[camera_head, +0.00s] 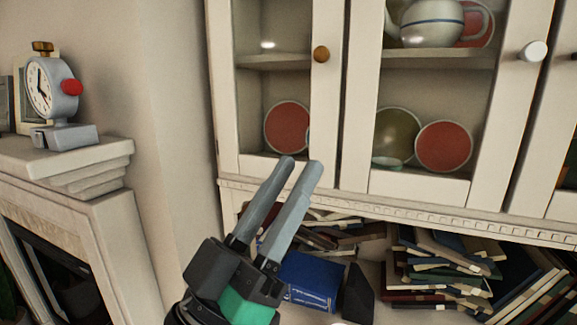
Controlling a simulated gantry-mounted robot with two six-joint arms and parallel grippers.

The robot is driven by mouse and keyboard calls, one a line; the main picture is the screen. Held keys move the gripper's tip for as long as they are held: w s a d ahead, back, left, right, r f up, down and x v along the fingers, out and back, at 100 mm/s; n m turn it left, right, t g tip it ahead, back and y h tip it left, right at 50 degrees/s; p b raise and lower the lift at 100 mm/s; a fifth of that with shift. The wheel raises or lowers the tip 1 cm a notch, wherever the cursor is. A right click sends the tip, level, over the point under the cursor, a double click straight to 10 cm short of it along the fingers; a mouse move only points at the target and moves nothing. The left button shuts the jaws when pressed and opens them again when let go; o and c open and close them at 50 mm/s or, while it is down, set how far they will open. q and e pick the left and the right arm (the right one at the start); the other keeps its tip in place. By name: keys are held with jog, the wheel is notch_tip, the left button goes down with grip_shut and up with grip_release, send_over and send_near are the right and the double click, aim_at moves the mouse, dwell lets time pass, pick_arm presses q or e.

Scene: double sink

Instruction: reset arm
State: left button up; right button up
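My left gripper (300,163) rises from the bottom of the head view, with black housing, a green patch and two long grey fingers. The fingers point up and slightly right, roughly parallel, with a narrow gap between them. They are open and nothing is held between them. The fingertips appear in front of the lower edge of the white cabinet (228,120); how far they are from it I cannot tell. My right gripper does not show.
Plates and a teapot (432,22) stand behind the cabinet doors. Piled books (440,262) and a blue book (308,280) lie below. A dark wedge-shaped object (358,297) is beside the blue book. At left, a clock (50,88) stands on a mantel (80,160).

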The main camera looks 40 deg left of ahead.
pick_arm(q)
jog(key=s+d+r+m+h, duration=0.1)
jog(key=s+d+r+m+t+h, duration=0.1)
jog(key=r, duration=0.1)
jog(key=shift+s+d+r+m, duration=0.1)
jog(key=shift+s+d+m, duration=0.05)
jog(key=shift+s+m, duration=0.2)
